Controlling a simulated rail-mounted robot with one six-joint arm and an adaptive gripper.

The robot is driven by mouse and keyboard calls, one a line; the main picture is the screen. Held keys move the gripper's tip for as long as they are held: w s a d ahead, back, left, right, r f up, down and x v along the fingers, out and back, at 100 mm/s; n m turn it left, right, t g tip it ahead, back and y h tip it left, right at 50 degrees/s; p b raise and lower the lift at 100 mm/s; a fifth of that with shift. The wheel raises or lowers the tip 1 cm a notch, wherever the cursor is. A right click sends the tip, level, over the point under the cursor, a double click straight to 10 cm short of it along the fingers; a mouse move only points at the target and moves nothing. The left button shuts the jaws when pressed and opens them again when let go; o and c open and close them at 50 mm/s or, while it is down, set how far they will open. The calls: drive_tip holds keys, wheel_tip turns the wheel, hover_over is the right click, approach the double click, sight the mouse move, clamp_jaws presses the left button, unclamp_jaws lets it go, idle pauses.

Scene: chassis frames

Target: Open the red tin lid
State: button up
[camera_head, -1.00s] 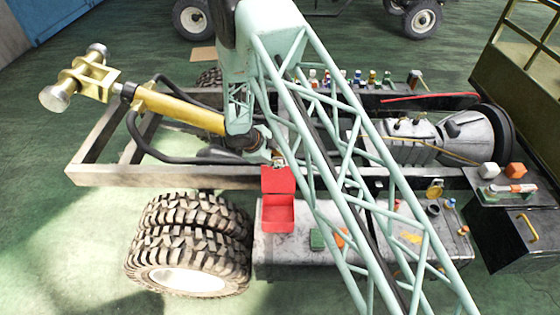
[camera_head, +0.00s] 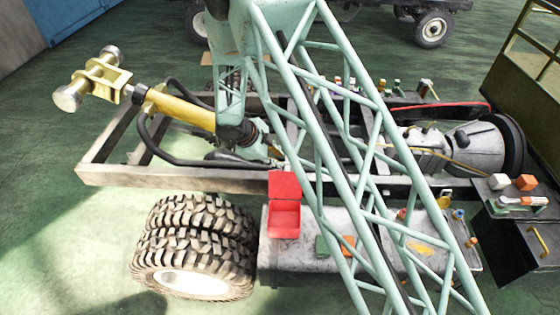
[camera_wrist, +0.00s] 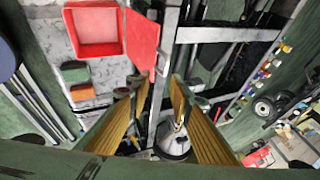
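The red tin (camera_head: 284,220) stands on the grey tank-like box beside the chassis frame, its hollow inside showing. Its red lid (camera_head: 284,185) is open and stands up at the tin's far edge. In the wrist view the tin (camera_wrist: 95,32) is at the upper left, and the lid (camera_wrist: 142,40) leans out from its right side. My gripper (camera_wrist: 160,88) is open, its two yellow-sided fingers apart with nothing between them. The fingertips are near the lid in the wrist picture, with no clear contact. In the head view my gripper is hard to make out near the lattice arm.
A green block (camera_head: 322,246) and an orange block (camera_head: 348,243) sit right of the tin. Large tyres (camera_head: 195,245) stand to its left. The chassis rail (camera_head: 170,177) runs behind it. My pale green lattice arm crosses the middle and hides part of the frame.

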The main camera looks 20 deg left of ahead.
drive_tip(key=shift+s+a+r, duration=0.15)
drive_tip(key=shift+s+r, duration=0.15)
drive_tip(key=shift+r, duration=0.3)
idle(0.3)
